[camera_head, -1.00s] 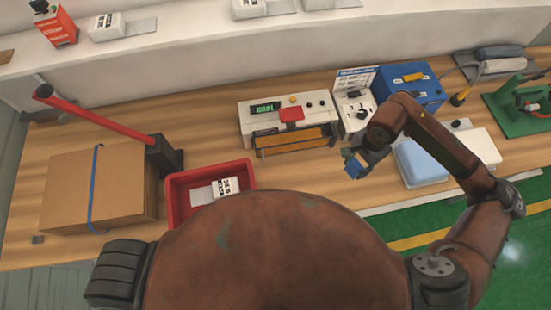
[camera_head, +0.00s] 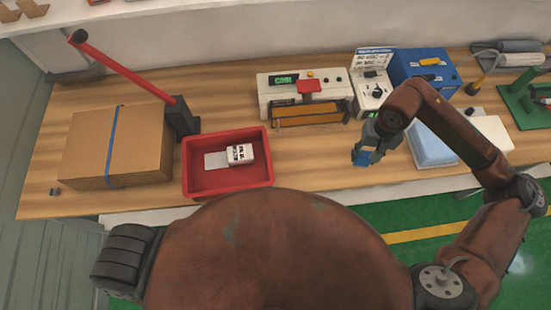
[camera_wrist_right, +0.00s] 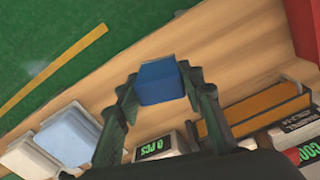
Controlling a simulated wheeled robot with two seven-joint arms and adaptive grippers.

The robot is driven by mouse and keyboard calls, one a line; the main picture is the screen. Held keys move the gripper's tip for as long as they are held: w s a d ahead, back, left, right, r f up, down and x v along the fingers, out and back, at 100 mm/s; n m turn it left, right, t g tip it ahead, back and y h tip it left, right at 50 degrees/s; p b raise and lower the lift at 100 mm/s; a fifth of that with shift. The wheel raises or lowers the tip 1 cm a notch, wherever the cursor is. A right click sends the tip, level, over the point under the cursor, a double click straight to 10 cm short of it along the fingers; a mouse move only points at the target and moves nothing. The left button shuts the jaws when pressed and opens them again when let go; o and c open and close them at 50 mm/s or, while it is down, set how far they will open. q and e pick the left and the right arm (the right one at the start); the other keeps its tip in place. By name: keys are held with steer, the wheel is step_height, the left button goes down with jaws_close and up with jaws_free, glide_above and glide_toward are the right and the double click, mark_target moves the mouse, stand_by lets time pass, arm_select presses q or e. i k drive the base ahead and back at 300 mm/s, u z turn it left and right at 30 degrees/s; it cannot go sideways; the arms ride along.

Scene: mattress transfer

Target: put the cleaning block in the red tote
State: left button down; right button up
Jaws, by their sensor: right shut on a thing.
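The cleaning block is a small blue block (camera_head: 363,159) held between the fingers of my right gripper (camera_head: 366,151), above the table near its front edge. The wrist view shows the blue block (camera_wrist_right: 160,84) between both dark fingers. The red tote (camera_head: 187,172) stands on the table to the left of the gripper, well apart from it. A white box with a dark label (camera_head: 240,153) and a pale grey flat piece lie in the tote. A red edge (camera_wrist_right: 303,28), likely the tote, shows at the wrist view's top right. My left gripper is out of view.
A white machine with a green display (camera_head: 265,96) stands behind, between tote and gripper. A cardboard box (camera_head: 85,150) and a red-handled lever (camera_head: 122,66) are left of the tote. A pale blue block (camera_head: 428,147) lies right of the gripper. Bare wood lies between tote and gripper.

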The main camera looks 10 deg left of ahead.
mark_target(231, 184)
steer(key=k, duration=0.15)
steer(key=z, duration=2.5)
steer(key=k, duration=1.9)
steer(key=u, duration=2.55)
steer(key=i, duration=0.5)
